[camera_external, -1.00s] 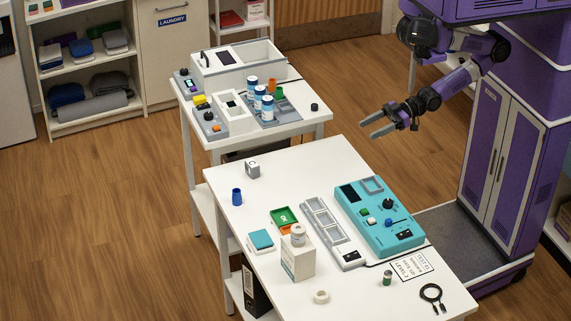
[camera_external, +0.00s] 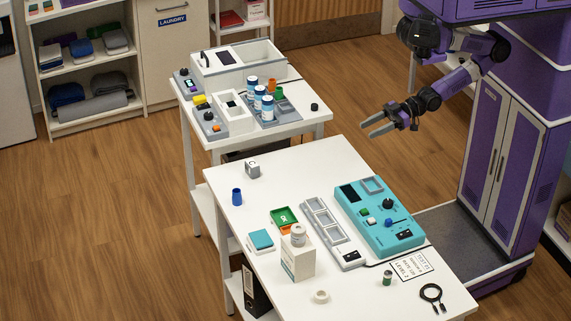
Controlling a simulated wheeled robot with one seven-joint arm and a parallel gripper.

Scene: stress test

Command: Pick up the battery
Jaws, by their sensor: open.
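A small dark cylinder with a green band, which looks like the battery (camera_external: 387,278), stands upright near the front right of the white table (camera_external: 345,298). My gripper (camera_external: 366,130) is open and empty. It is in the air beyond the table's far right edge, well away from the battery, with its fingers pointing left. Nothing hides the battery.
A teal test device (camera_external: 378,222) and a grey three-slot tray (camera_external: 328,232) lie mid-table. A second table (camera_external: 290,127) stands behind.

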